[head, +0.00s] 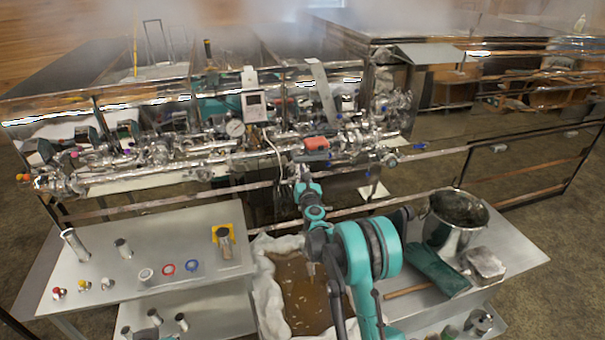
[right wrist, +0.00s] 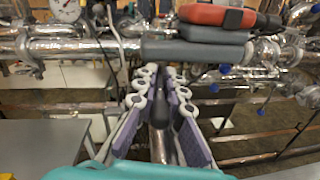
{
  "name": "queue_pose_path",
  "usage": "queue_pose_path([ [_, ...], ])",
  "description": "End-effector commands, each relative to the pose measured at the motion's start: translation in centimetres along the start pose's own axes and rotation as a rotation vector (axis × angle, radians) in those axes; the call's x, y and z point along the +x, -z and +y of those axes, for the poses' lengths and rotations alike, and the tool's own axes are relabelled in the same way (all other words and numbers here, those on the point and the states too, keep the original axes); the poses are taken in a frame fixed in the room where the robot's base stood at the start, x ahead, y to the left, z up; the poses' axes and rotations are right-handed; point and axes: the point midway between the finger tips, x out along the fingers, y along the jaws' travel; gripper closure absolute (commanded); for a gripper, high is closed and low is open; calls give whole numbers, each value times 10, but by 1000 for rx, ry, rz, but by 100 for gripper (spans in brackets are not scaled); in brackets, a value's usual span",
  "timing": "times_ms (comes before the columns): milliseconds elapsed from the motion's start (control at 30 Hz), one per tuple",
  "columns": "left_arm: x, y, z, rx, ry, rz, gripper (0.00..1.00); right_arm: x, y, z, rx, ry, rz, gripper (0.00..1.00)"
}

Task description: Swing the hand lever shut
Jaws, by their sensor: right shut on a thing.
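My right gripper (head: 301,174) reaches from the teal arm to the front pipework of the evaporator. In the right wrist view its two padded fingers (right wrist: 160,82) stand on either side of a dark, rod-like grip, which looks like the hand lever (right wrist: 160,115); a shiny metal part shows below it. The gripper is shut on this grip. In the head view the lever is too small and too hidden by the gripper to make out, and its angle to the pipe cannot be told. My left gripper is not in view.
A red-topped grey block (head: 316,144) sits on the pipe right above the gripper. A gauge (head: 235,128) and a display box (head: 254,105) are to its left. In front are a steel table (head: 140,270), a lined tub of brown liquid (head: 270,290) and a steel pot (head: 452,232).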

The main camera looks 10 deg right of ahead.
Motion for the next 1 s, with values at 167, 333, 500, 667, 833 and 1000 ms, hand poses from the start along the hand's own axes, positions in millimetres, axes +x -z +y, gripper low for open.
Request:
queue_pose_path([
  [167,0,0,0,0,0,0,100,0,0,1,0,-2,0,72],
  [333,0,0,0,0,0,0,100,0,0,0,0,-1,0,72],
  [500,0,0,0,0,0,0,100,-2,0,0,0,-1,0,72],
  [667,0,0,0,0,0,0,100,-21,0,0,0,-2,0,72],
  [833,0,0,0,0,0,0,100,-59,0,0,0,-2,0,72],
  [1000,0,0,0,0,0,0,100,-93,0,1,0,-2,0,72],
])
